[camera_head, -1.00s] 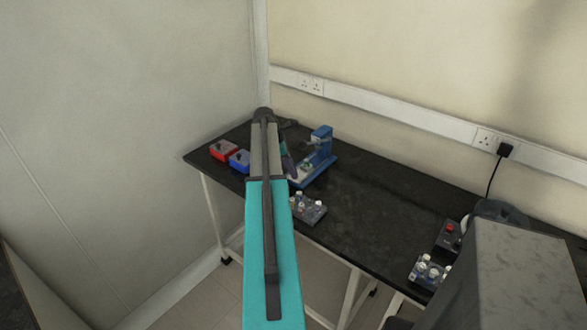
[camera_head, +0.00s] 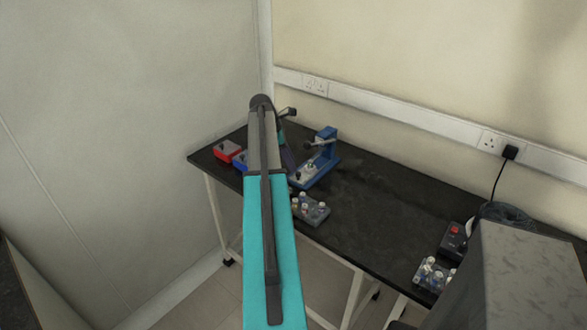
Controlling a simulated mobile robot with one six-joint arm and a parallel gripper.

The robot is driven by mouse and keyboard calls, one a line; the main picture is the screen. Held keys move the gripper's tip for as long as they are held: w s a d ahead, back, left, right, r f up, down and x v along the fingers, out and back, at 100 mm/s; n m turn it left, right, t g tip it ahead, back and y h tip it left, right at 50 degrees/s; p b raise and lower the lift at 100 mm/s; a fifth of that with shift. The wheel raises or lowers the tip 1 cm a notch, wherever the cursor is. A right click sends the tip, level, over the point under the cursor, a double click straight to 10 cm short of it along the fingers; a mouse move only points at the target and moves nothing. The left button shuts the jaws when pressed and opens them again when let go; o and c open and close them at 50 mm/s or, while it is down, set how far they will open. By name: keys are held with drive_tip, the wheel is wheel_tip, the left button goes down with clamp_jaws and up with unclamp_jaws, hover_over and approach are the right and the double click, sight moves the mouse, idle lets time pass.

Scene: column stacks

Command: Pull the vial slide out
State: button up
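The blue bench device (camera_head: 328,158) stands upright on the dark bench near the wall corner, with a dark lever at its upper left. A small white-topped vial (camera_head: 311,166) shows low on its front, over the base. A small dark knob (camera_head: 298,177) shows at the base's near end; the slide itself is too small to make out clearly. My teal and grey arm reaches over the bench just left of the device.
A rack of vials (camera_head: 313,211) sits at the bench's front edge. Another vial rack (camera_head: 433,276) and a red-buttoned box (camera_head: 453,240) are at the right. The middle bench is clear.

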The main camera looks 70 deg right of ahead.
drive_tip(key=b+v, duration=0.1)
drive_tip(key=v, duration=0.7)
drive_tip(key=shift+w+r, duration=0.15)
drive_tip(key=shift+r, duration=0.15)
drive_tip(key=shift+a, duration=0.1)
drive_tip(key=shift+w, duration=0.1)
